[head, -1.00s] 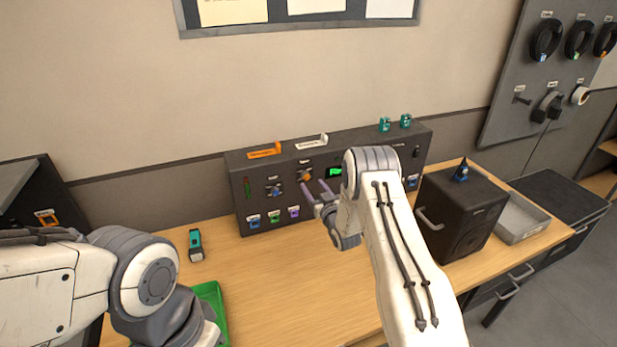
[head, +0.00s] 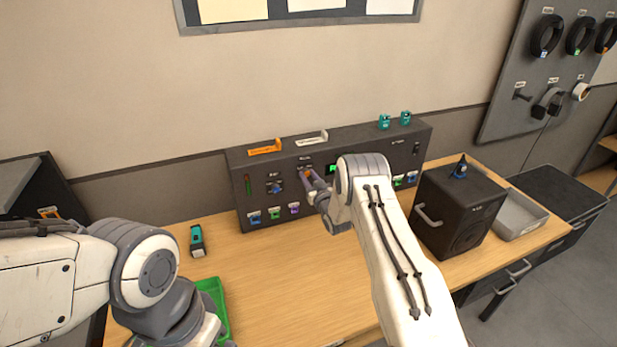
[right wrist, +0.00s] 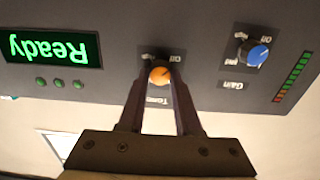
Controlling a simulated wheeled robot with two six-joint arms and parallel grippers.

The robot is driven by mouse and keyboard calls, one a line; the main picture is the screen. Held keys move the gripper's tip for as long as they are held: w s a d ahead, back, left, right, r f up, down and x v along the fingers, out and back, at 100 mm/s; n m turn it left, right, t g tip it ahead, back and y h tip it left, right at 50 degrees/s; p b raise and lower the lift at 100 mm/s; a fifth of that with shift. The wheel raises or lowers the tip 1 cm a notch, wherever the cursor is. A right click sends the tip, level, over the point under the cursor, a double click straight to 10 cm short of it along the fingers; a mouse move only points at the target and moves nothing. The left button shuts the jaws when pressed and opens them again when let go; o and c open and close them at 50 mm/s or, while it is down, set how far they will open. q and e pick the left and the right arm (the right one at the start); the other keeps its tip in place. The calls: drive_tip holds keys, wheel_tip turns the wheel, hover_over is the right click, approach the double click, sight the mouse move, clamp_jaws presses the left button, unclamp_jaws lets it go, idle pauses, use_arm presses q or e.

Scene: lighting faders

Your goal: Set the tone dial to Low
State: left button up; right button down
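The tone dial is an orange knob (right wrist: 160,76) on the dark sloped panel (head: 330,150), with a "Tone" label beside it in the right wrist view, which is upside down. In the head view the knob (head: 307,174) shows just beyond my right fingertips. My right gripper (right wrist: 160,82) has its two fingers on either side of the knob, and they appear shut on it. The fingers hide part of the knob and label, and its setting cannot be read clearly. My left gripper (head: 225,341) shows only in part at the bottom edge of the head view.
A blue gain dial (right wrist: 257,54) sits beside the tone dial. A green "Ready" display (right wrist: 52,48) is on its other side. A speaker (head: 455,212), grey tray (head: 520,215), teal device (head: 197,241) and green tray (head: 214,292) stand on the wooden table.

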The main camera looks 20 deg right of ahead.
drive_tip(key=shift+f+m+b, duration=0.15)
drive_tip(key=shift+m+b, duration=0.35)
drive_tip(key=shift+b, duration=0.3)
drive_tip(key=m+b, duration=0.6)
drive_tip(key=shift+f, duration=0.1)
drive_tip(key=shift+m+b, duration=0.9)
drive_tip(key=shift+b, duration=0.1)
drive_tip(key=m+b, duration=0.3)
drive_tip(key=m, duration=0.1)
drive_tip(key=shift+d, duration=0.1)
drive_tip(key=m+b, duration=0.2)
drive_tip(key=m, duration=0.2)
drive_tip(key=shift+m, duration=0.6)
